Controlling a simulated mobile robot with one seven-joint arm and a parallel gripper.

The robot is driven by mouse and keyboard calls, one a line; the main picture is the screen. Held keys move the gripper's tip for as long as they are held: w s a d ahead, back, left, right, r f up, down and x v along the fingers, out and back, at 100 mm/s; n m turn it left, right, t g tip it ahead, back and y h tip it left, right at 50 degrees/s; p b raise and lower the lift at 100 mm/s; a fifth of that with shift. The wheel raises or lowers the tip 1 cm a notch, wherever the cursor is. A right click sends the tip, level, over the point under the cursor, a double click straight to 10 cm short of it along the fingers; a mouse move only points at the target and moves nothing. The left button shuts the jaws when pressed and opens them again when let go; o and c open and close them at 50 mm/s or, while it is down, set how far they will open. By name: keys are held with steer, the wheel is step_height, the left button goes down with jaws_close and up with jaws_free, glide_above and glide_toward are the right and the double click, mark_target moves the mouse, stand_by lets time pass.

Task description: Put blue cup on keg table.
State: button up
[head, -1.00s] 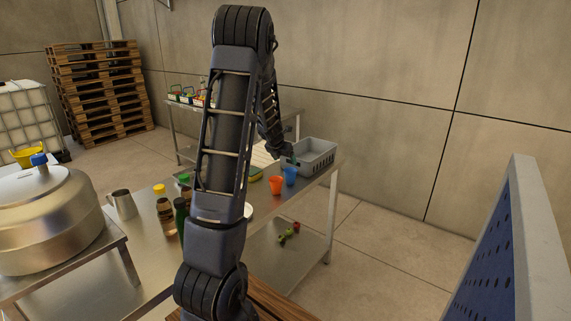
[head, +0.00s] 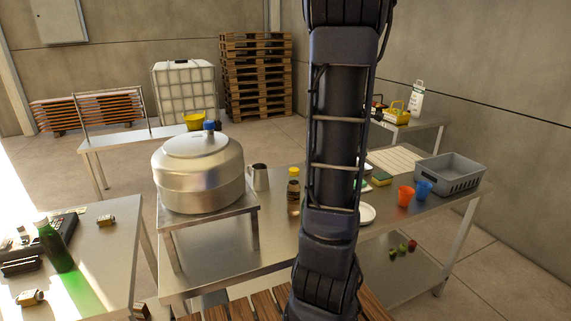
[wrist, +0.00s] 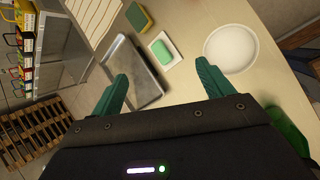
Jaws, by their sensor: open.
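The blue cup (head: 423,190) stands upright on the steel worktable (head: 235,248), right beside an orange cup (head: 405,195) in the head view. A large steel keg (head: 200,175) with a blue fitting on top stands on a low steel table (head: 250,201), which I take as the keg table. My gripper (wrist: 162,72) is open and empty in the wrist view, with its green fingers spread above the worktable near a metal tray. In the head view my arm hides the gripper. The blue cup does not show in the wrist view.
A grey crate (head: 462,183) stands behind the blue cup. A sponge (wrist: 138,17), green soap on a white dish (wrist: 161,50), a metal tray (wrist: 135,75) and a white plate (wrist: 231,48) lie on the worktable. A steel jug (head: 258,177) and a bottle (head: 293,192) stand right of the keg.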

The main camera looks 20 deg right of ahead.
steer(key=a+r+m+t, duration=0.1)
steer(key=a+r+m, duration=0.25)
steer(key=a, duration=0.85)
steer(key=s+a+m+y, duration=0.2)
steer(key=s+a, duration=0.3)
steer(key=a, duration=0.3)
steer(key=s+a+r+m+t+y, duration=0.1)
steer(key=s+a+m+y, duration=0.1)
steer(key=a, duration=0.7)
steer(key=s+a+m+y, duration=0.2)
steer(key=s+a+m, duration=0.2)
steer(key=s+a, duration=0.3)
steer(key=shift+s+a+r+t, duration=0.15)
steer(key=shift+s+a+t, duration=0.2)
steer(key=shift+a, duration=0.4)
